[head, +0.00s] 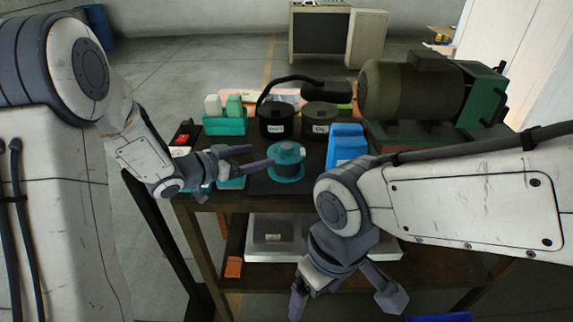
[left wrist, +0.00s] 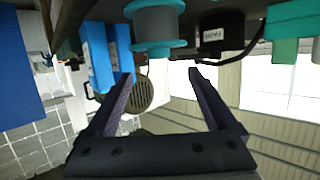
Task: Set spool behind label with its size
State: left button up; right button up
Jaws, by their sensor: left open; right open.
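A spool (head: 286,154) with teal flanges and a grey winding stands upright on a dark mat on the workbench. It also shows at the top of the left wrist view (left wrist: 158,25). Two dark round pots, a left one (head: 271,115) and a right one (head: 321,112), stand behind it, each with a small white label on its front, too small to read surely. My left gripper (head: 254,158) is open, just left of the spool, its fingertips close to it; whether they touch is unclear. My right gripper (head: 345,299) is open and empty, low before the bench.
A blue bin (head: 346,142) stands right of the spool, with a large motor (head: 410,92) behind it. A teal tray (head: 225,125) with upright blocks stands back left. A black cable arches over the pots. A lower shelf (head: 233,248) holds pale trays.

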aim_at(283, 148)
pick_arm(q)
jog(key=x, duration=0.5)
jog(key=shift+p, duration=0.4)
jog(key=x, duration=0.1)
jog(key=p+x, duration=0.1)
jog(key=x, duration=0.2)
jog(key=shift+d+r+p, duration=0.3)
jog(key=shift+p, duration=0.05)
jog(key=shift+w+d+f, duration=0.2)
jog(key=shift+w+d, duration=0.1)
jog(key=shift+w, duration=0.1)
grip_shut()
jog(key=shift+r, duration=0.15)
